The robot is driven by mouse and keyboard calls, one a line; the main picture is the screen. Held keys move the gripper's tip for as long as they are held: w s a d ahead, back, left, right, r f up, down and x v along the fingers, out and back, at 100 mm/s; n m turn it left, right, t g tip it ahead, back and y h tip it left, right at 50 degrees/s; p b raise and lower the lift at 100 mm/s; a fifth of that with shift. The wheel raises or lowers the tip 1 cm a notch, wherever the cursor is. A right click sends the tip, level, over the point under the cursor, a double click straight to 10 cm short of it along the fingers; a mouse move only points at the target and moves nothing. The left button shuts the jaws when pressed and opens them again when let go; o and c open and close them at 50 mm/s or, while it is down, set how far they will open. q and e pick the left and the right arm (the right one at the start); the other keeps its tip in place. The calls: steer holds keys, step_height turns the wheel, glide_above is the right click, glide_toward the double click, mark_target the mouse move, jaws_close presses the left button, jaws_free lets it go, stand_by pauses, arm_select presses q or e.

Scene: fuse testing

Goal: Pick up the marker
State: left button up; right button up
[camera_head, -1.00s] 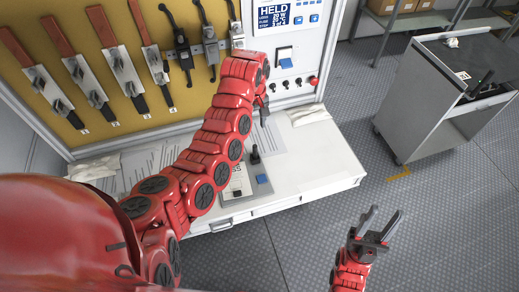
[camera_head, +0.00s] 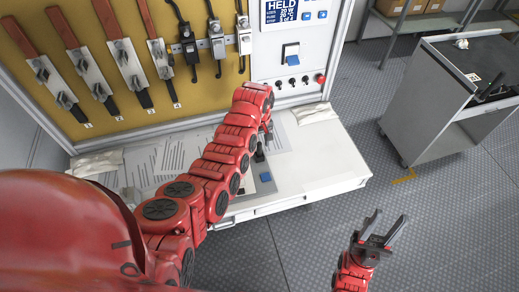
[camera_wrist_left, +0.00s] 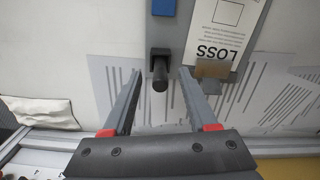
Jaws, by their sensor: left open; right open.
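A short black cylinder (camera_wrist_left: 160,72), which may be the marker, stands on a grey plate (camera_wrist_left: 183,45) on the desk. It also shows in the head view (camera_head: 259,153), just below my left gripper (camera_head: 268,131), which is mostly hidden by its own arm. In the left wrist view my left gripper (camera_wrist_left: 160,88) is open, with one finger on each side of the cylinder and no clear contact. I cannot tell the depth between them. My right gripper (camera_head: 388,221) is open and empty, over the floor to the right of the desk.
The plate has a blue button (camera_head: 265,177) and a label reading LOSS (camera_wrist_left: 222,35). Papers (camera_head: 170,158) and white cloths (camera_head: 97,163) lie on the white desk (camera_head: 310,165). A grey cart (camera_head: 430,105) is at right.

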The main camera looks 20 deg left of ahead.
mark_target(259, 149)
arm_select(q)
steer(key=shift+w+a+f+p, duration=0.1)
steer(key=shift+f+p, duration=0.35)
steer(key=shift+f, duration=1.65)
jaws_close()
